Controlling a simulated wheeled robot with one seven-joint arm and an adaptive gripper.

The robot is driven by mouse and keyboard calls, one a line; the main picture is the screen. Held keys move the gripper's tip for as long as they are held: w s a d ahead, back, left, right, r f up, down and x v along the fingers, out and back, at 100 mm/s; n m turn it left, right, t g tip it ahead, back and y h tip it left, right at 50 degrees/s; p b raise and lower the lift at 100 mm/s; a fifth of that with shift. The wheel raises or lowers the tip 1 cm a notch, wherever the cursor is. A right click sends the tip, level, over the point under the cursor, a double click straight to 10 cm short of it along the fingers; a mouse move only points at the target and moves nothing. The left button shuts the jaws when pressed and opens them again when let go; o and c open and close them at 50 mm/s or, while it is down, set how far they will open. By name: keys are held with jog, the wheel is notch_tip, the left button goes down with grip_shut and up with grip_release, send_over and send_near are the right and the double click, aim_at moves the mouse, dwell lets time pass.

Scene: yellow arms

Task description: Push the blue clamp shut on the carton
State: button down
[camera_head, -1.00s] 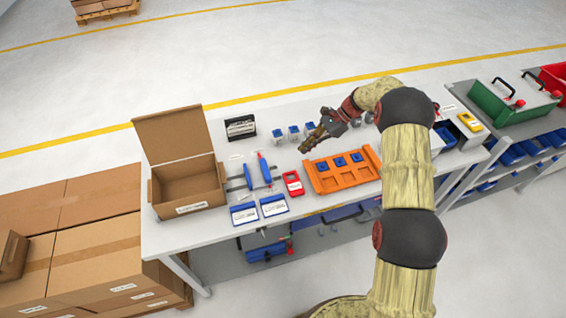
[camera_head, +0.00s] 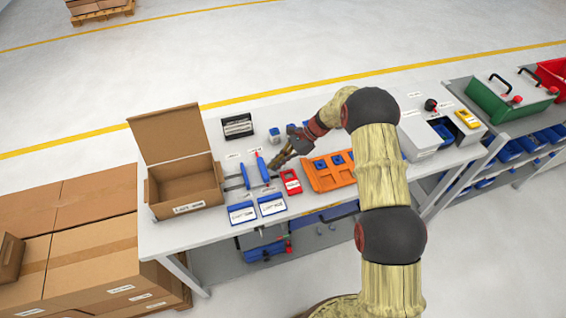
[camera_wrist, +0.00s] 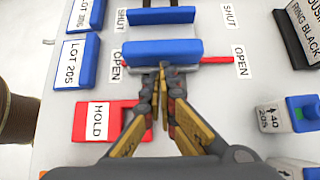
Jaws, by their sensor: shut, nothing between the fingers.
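The clamp shows as two parallel blue bars. The nearer blue bar (camera_wrist: 160,51) lies by the OPEN labels, with a red line at each side, and the farther blue bar (camera_wrist: 161,16) lies by the SHUT labels. In the head view the same bars are the right one (camera_head: 262,167) and the left one (camera_head: 245,176). A pale gap lies between them. The open cardboard carton (camera_head: 185,184) stands left of them. My gripper (camera_wrist: 162,78) is shut and empty, its tips at the near side of the nearer bar; contact is unclear. It also shows in the head view (camera_head: 275,164).
A red HOLD block (camera_wrist: 95,123) sits near my gripper's left side. LOT cards (camera_head: 272,205) lie at the front edge. An orange tray (camera_head: 318,181) is to the right. A small blue-topped block (camera_head: 274,135) and a black labelled box (camera_head: 238,126) stand behind.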

aim_at(260, 168)
dwell(0.3)
jog(key=s+a, duration=0.1)
jog(key=a, duration=0.2)
jog(key=s+a, duration=0.1)
jog(key=a, duration=0.3)
jog(key=s+a, duration=0.1)
jog(key=a, duration=0.2)
jog(key=shift+a, duration=0.25)
jog(key=shift+s+a, duration=0.1)
jog(key=shift+d, duration=0.35)
jog(key=d, duration=0.1)
jog(key=w+d, duration=0.1)
jog(key=d, duration=0.1)
jog(key=w+d+r+p, duration=0.1)
jog(key=shift+d, duration=0.25)
jog(key=v, duration=0.8)
jog(key=shift+d+r, duration=0.2)
jog(key=shift+d, duration=0.15)
